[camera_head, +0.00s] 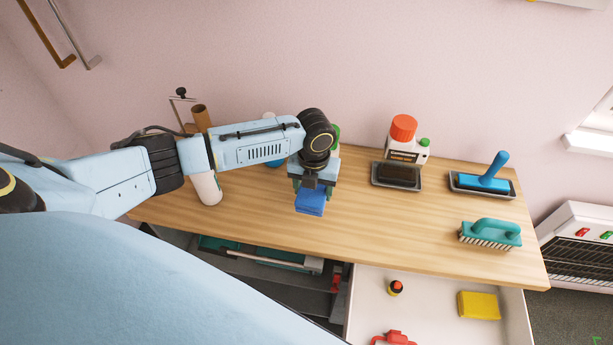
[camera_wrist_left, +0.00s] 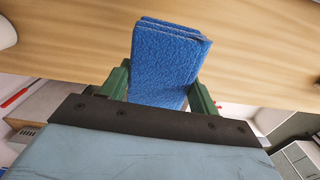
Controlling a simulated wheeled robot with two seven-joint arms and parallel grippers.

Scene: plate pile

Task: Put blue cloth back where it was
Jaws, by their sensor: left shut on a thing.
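The blue cloth (camera_head: 311,202) is a folded, layered pad held over the left-middle part of the wooden table (camera_head: 400,234). My left gripper (camera_head: 312,186) is shut on it from above. In the left wrist view the cloth (camera_wrist_left: 168,58) sits between the two green fingers of the left gripper (camera_wrist_left: 160,88) and sticks out past their tips. The wooden top lies beyond it. I cannot tell whether the cloth touches the table. My right gripper is not in view.
A dark sponge in a tray (camera_head: 397,174), a blue-handled tool on a tray (camera_head: 484,185) and a teal brush (camera_head: 490,233) stand to the right. An open drawer (camera_head: 430,301) below holds a yellow cloth (camera_head: 479,305). A white bottle (camera_head: 207,188) stands left.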

